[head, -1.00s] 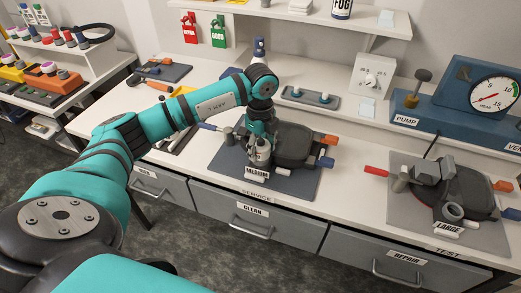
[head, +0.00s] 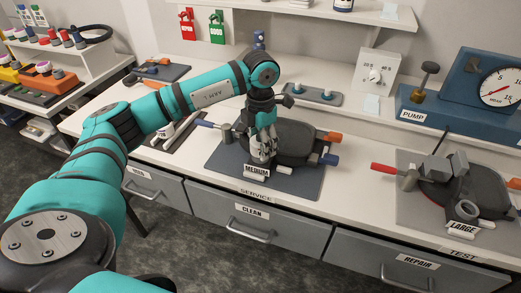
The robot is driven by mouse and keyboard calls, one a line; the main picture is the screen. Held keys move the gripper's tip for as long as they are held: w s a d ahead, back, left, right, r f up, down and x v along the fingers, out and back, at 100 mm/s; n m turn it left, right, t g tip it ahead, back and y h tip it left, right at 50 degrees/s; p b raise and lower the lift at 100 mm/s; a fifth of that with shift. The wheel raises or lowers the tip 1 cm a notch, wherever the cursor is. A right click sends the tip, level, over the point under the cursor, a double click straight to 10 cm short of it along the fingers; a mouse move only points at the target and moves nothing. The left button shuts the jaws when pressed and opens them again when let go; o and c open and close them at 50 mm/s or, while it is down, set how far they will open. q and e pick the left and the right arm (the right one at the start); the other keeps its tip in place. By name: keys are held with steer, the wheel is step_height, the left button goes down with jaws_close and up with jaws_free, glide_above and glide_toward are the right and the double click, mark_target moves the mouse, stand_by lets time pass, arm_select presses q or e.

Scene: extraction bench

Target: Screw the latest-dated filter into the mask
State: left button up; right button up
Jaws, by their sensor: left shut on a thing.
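A dark mask (head: 292,143) labelled MEDIUM lies on a grey mat (head: 225,175), with orange and blue strap ends at its right. My left gripper (head: 263,155) points down at the front of this mask. It is shut on a small grey part, which looks like a filter; the fingers hide most of it, and I cannot tell whether it is seated. No date is readable. A second dark mask (head: 448,190), labelled LARGE, lies on another mat at the right. My right gripper is not in view.
A blue pump unit with a gauge (head: 500,92) stands at the back right. Red and green tags hang on the wall. A rack (head: 85,60) stands at the left.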

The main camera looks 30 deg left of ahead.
arm_select(q)
steer(key=m, duration=0.3)
steer(key=shift+f+b, duration=0.1)
steer(key=shift+b, duration=0.25)
steer(key=m, duration=0.2)
steer(key=shift+m, duration=0.3)
steer(key=o, duration=1.4)
steer(key=shift+c, duration=0.2)
